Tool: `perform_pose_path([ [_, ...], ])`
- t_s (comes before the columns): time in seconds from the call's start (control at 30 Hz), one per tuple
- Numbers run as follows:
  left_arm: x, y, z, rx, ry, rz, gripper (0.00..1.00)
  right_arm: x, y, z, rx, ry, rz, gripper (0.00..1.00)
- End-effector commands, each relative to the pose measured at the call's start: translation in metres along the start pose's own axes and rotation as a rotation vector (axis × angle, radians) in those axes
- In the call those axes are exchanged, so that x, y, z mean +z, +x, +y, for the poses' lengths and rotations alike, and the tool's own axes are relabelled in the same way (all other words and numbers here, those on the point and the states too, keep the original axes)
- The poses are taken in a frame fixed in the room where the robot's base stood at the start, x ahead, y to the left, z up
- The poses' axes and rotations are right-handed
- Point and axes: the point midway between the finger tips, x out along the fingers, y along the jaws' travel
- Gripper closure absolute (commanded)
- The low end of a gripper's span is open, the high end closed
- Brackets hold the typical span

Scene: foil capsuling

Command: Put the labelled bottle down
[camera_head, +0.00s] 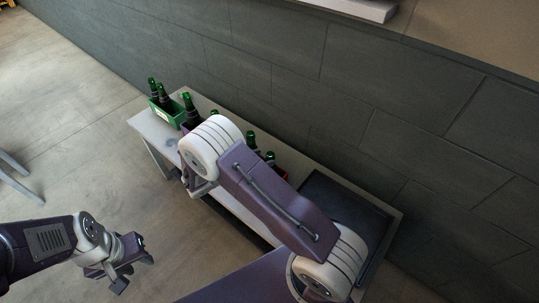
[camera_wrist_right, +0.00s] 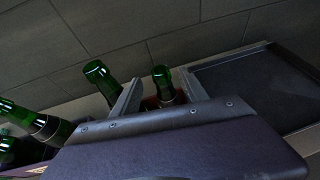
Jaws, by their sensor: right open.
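Several green bottles with dark bodies stand on the bench (camera_head: 225,204); I cannot tell which one is the labelled bottle. In the right wrist view, one bottle (camera_wrist_right: 163,82) shows between the two fingers of my right gripper (camera_wrist_right: 158,78), with its lower part hidden by the gripper body. Another bottle (camera_wrist_right: 98,76) stands just left of the left finger. The right fingers are apart, and I see no contact with a bottle. In the head view my right arm hides much of the bench middle. My left gripper (camera_head: 133,266) is open and empty, over the floor away from the bench.
A green crate (camera_head: 166,117) with bottles stands at the bench's far left end, with one bottle (camera_head: 188,106) near it. A red crate (camera_head: 283,173) with bottles is partly hidden by my right arm. A dark tray (camera_head: 345,208) lies at the right end. A wall runs behind the bench.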

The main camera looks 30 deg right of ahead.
Motion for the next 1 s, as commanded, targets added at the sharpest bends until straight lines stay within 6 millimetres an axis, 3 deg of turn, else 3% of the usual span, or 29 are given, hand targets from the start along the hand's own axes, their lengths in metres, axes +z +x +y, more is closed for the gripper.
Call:
perform_pose_path([
  [0.1,0.0,-0.004,0.0,0.0,0.0,0.0,0.64,0.001,-0.032,0.001,0.004,0.0,0.0,0.48],
  [0.3,-0.001,-0.006,0.0,0.0,0.0,0.0,0.64,0.0,-0.064,0.0,0.001,0.0,0.0,0.48],
  [0.5,-0.001,-0.006,0.0,0.0,0.0,0.0,0.64,0.001,-0.07,-0.001,-0.006,0.005,0.005,0.48],
  [0.57,-0.001,-0.007,0.0,0.0,0.0,0.0,0.64,0.002,-0.065,-0.012,-0.046,0.041,0.049,0.48],
  [0.67,-0.001,-0.007,0.0,0.0,0.0,0.0,0.64,0.004,-0.055,-0.06,-0.232,0.244,0.253,0.48],
  [0.7,-0.001,-0.007,0.0,0.0,0.0,0.0,0.64,0.001,-0.057,-0.085,-0.337,0.38,0.364,0.48],
  [0.8,-0.001,-0.006,0.0,0.0,0.0,0.0,0.64,-0.009,-0.078,-0.132,-0.601,0.782,0.61,0.48],
  [0.9,-0.001,-0.006,0.0,0.0,0.0,0.0,0.64,-0.011,-0.101,-0.148,-0.811,1.184,0.772,0.48],
  [1.0,-0.001,-0.006,0.0,0.0,0.0,0.0,0.64,-0.006,-0.113,-0.15,-0.943,1.489,0.854,0.48],
])
